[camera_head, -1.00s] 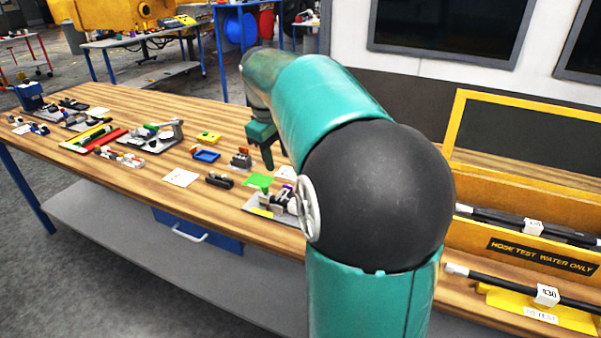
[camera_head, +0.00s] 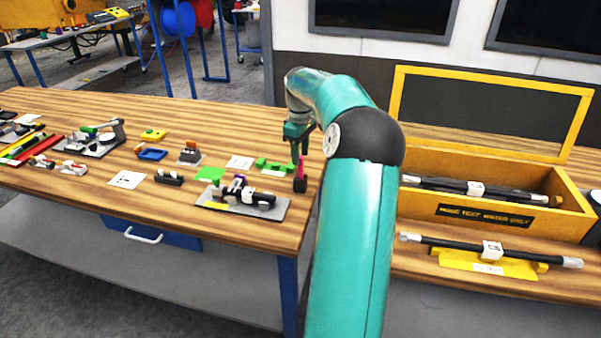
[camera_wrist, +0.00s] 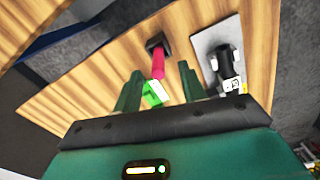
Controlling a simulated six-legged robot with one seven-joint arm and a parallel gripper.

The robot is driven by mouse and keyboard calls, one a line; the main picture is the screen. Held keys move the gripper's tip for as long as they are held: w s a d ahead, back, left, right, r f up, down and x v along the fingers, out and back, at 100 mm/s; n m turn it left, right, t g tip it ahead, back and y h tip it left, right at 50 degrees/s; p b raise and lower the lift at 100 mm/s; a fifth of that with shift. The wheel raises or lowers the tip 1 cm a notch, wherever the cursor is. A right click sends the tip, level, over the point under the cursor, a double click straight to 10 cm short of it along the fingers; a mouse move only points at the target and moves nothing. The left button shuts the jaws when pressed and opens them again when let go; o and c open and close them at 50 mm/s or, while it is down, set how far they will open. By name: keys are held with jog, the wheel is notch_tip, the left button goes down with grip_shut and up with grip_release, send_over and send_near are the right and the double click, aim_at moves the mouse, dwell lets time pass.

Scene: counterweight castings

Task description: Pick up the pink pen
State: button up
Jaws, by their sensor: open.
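The pink pen (camera_head: 300,168) stands upright in a small black holder (camera_head: 300,185) near the right end of the wooden bench. In the wrist view the pen (camera_wrist: 158,62) rises from the black holder (camera_wrist: 156,42), and its near end lies between my two green fingers. My gripper (camera_head: 297,150) is open, pointing down close to the pen in the head view. In the wrist view my gripper (camera_wrist: 157,85) shows its fingers apart, with a gap on both sides of the pen. I cannot tell how far down the pen the fingertips reach.
A green piece (camera_head: 272,164) lies just left of the pen. A grey plate with a black device (camera_head: 243,205) lies in front. A yellow wooden box (camera_head: 480,216) stands to the right, with a black rod on a yellow stand (camera_head: 490,249) before it.

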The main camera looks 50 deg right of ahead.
aim_at(301, 168)
jog(key=shift+d+f, duration=0.15)
jog(key=shift+f, duration=3.05)
grip_shut()
